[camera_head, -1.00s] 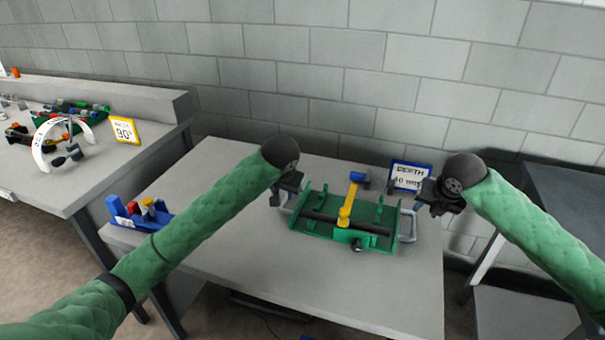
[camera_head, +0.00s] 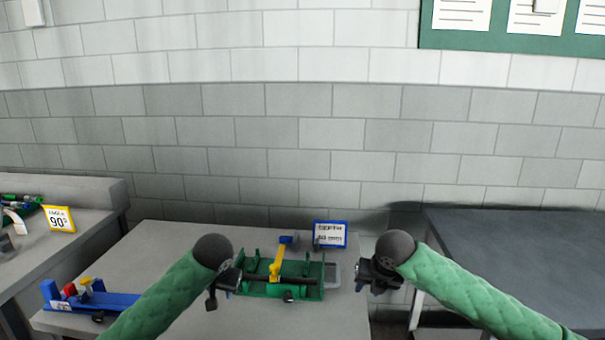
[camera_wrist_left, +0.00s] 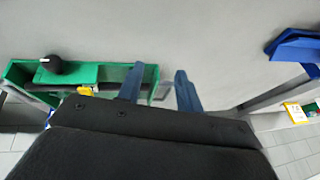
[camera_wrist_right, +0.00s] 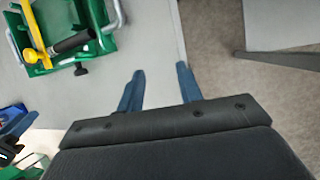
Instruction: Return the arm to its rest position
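My left gripper (camera_head: 216,292) hangs at the left end of the green fixture tray (camera_head: 306,290) in the head view. Its two blue-grey fingers (camera_wrist_left: 159,84) stand apart with nothing between them in the left wrist view. My right gripper (camera_head: 368,276) is beyond the tray's right end, near the table's right edge. Its fingers (camera_wrist_right: 159,84) are also apart and empty in the right wrist view. A black-barred tool with a yellow handle (camera_head: 277,264) lies in the tray. My left forearm hides part of the table.
A blue holder (camera_head: 112,300) with red and yellow parts sits at the table's left. A blue-framed sign (camera_head: 330,234) stands behind the tray. A side table with a yellow-framed 90° sign (camera_head: 59,219) is at left. A dark table (camera_head: 510,250) is at right.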

